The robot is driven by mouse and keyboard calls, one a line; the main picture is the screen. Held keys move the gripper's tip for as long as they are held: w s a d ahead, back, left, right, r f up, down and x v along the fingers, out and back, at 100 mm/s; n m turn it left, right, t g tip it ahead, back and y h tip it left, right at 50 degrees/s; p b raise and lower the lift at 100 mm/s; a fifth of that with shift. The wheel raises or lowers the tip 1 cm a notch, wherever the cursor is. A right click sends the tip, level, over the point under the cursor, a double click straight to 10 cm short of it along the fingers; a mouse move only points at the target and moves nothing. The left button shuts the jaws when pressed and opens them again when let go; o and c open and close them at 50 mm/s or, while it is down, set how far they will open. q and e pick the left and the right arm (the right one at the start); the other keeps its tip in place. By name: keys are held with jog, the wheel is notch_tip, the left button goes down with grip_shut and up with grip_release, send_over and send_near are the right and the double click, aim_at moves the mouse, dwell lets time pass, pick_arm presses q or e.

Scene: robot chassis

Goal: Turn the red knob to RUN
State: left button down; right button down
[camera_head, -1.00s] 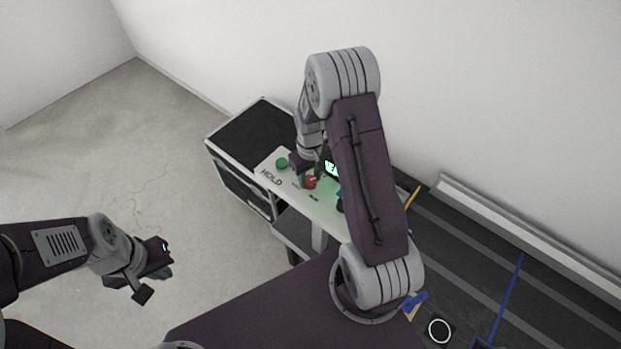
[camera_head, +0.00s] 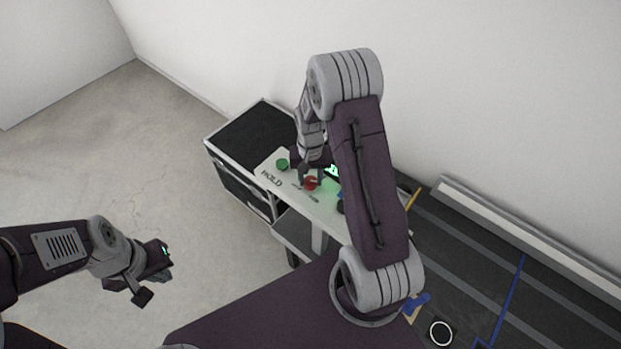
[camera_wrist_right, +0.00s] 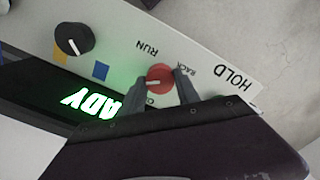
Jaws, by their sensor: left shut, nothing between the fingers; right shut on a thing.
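The red knob (camera_wrist_right: 160,78) sits on the pale panel (camera_wrist_right: 215,88) in the right wrist view, with its white pointer toward the picture's left. The upside-down RUN label (camera_wrist_right: 147,47) lies above it, a small label lies to its right, and another below is partly hidden. My right gripper (camera_wrist_right: 163,82) is shut on the knob, one finger on each side. In the head view the knob (camera_head: 310,184) shows below the right gripper (camera_head: 309,177), partly covered by it. My left gripper (camera_head: 154,282) is shut and empty over the floor at left, away from the panel.
A black-topped case (camera_head: 252,133) stands behind the panel. Floor at left is clear.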

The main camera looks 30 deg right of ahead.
aim_at(311, 179)
jog(key=shift+w+d+r, duration=0.1)
jog(key=shift+w+r, duration=0.1)
jog(key=shift+w, duration=0.05)
jog(key=c, duration=0.9)
grip_release()
jog(key=shift+f, duration=0.15)
notch_tip(311, 179, up, 8)
jog(key=b, duration=0.2)
jog(key=shift+b, duration=0.3)
jog(key=shift+r, duration=0.5)
